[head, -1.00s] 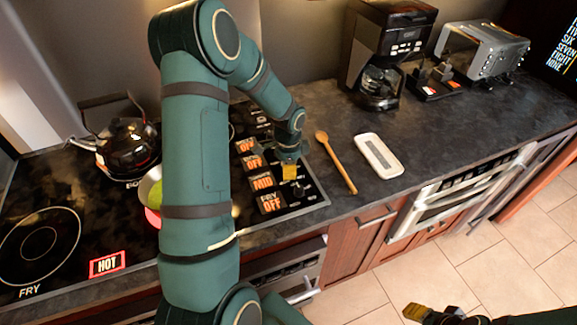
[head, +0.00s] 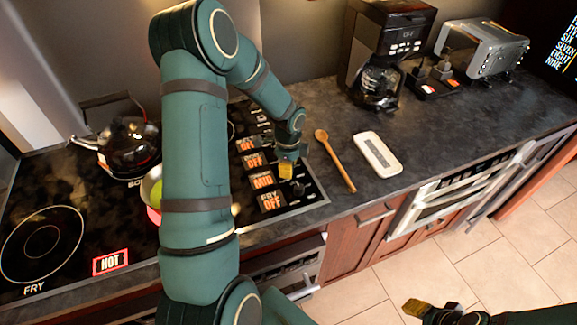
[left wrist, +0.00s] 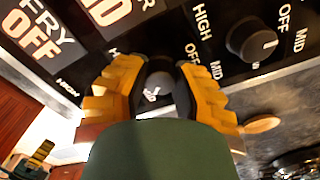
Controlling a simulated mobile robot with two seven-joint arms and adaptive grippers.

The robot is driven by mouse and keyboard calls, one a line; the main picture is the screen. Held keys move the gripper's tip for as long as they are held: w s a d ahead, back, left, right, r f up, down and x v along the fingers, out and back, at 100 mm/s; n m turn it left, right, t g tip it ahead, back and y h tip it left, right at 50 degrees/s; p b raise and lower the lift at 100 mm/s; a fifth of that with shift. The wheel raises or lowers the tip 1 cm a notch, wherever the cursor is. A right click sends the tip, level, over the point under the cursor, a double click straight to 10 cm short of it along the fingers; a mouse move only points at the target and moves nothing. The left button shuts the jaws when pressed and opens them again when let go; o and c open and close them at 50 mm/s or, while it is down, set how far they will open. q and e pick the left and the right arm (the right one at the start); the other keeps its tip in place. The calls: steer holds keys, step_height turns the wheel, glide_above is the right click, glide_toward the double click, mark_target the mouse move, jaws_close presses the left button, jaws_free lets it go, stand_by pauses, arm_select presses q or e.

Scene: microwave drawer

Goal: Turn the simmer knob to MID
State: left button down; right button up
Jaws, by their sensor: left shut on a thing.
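My left gripper (head: 286,171) reaches down over the stove's control panel. In the left wrist view its yellow fingers (left wrist: 158,90) are shut around a dark knob (left wrist: 157,84), one on each side. In the head view this knob is hidden under the gripper, beside the display reading MID (head: 263,181); it appears to be the simmer knob. That display also shows partly in the left wrist view (left wrist: 117,10). The FRY display reads OFF (head: 272,202). My right gripper (head: 416,308) hangs over the floor at lower right; its opening is unclear.
Another knob (left wrist: 251,40) sits close to the right finger. A wooden spoon (head: 335,160) and a white spoon rest (head: 378,153) lie on the counter to the right. A kettle (head: 125,147) stands on the stove at left. A HOT sign (head: 110,262) glows near the front.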

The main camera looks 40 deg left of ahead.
arm_select(q)
steer(key=shift+s+a+f, duration=0.1)
steer(key=shift+s+f, duration=0.05)
steer(key=shift+s, duration=0.05)
steer(key=c, duration=0.7)
jaws_free()
steer(key=shift+w, duration=0.1)
steer(key=shift+r, duration=0.55)
step_height(320, 180, up, 11)
steer(key=shift+r, duration=0.1)
